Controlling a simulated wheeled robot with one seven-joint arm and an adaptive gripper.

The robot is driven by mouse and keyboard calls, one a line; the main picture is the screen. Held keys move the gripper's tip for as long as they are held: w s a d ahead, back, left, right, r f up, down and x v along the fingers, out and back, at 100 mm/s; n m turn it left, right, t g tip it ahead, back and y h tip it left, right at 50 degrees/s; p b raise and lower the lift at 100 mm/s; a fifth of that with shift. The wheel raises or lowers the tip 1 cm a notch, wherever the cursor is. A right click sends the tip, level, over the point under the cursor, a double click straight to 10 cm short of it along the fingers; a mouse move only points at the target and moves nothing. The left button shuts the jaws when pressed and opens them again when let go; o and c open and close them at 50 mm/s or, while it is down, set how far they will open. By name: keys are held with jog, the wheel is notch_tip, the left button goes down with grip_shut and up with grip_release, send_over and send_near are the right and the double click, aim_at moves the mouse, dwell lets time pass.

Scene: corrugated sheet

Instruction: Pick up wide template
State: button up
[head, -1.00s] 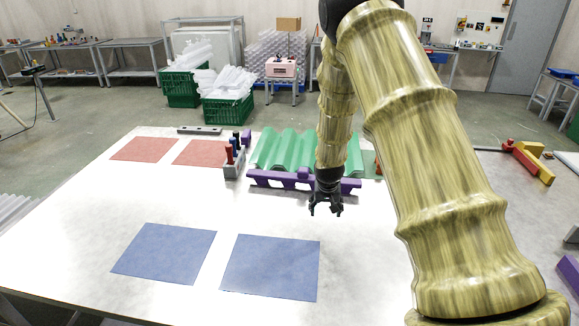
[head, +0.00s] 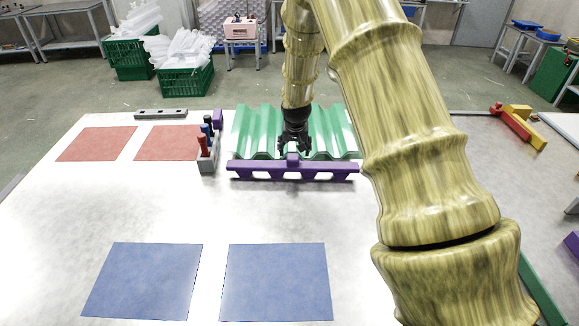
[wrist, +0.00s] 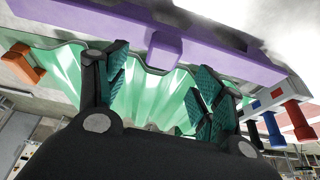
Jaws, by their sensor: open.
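The wide template is the long purple piece (head: 293,170) with notches along its lower edge and a small raised block in the middle. It lies along the front edge of the green corrugated sheet (head: 245,130). My gripper (head: 294,149) is just above and behind its middle block, over the sheet. In the wrist view, my open fingers (wrist: 158,95) straddle green ridges, with the purple template (wrist: 165,45) and its block just beyond the fingertips. Nothing is between the fingers that I can make out. Contact with the template cannot be told.
A grey holder (head: 208,160) with red and blue handled tools stands left of the template. Two blue mats (head: 277,282) lie in front and two red mats (head: 97,144) at the back left. A grey bar (head: 160,113) lies behind. The table between is clear.

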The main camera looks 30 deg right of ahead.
aim_at(293, 156)
jog(key=w+f, duration=0.2)
jog(key=f, duration=0.1)
jog(key=shift+w+d+f+p, duration=0.2)
jog(key=shift+p, duration=0.2)
jog(key=shift+d+f+p, duration=0.1)
jog(key=shift+f+p, duration=0.15)
jog(key=shift+p, duration=0.05)
jog(key=shift+s+d+f+p, duration=0.15)
jog(key=shift+s+f+p, duration=0.15)
jog(key=shift+s+p, duration=0.15)
jog(key=shift+w+d+f, duration=0.1)
jog(key=shift+d+f, duration=0.05)
jog(key=shift+f, duration=0.15)
jog(key=shift+w+d+f, duration=0.1)
jog(key=shift+w+f, duration=0.25)
jog(key=shift+f, duration=0.2)
jog(key=shift+w+f, duration=0.35)
jog(key=shift+f, duration=0.2)
jog(key=shift+s+r, duration=0.25)
jog(key=shift+r, duration=0.05)
jog(key=shift+c, duration=0.7)
jog(key=shift+w+f, duration=0.1)
jog(key=shift+f, duration=0.05)
jog(key=c, duration=0.6)
grip_shut()
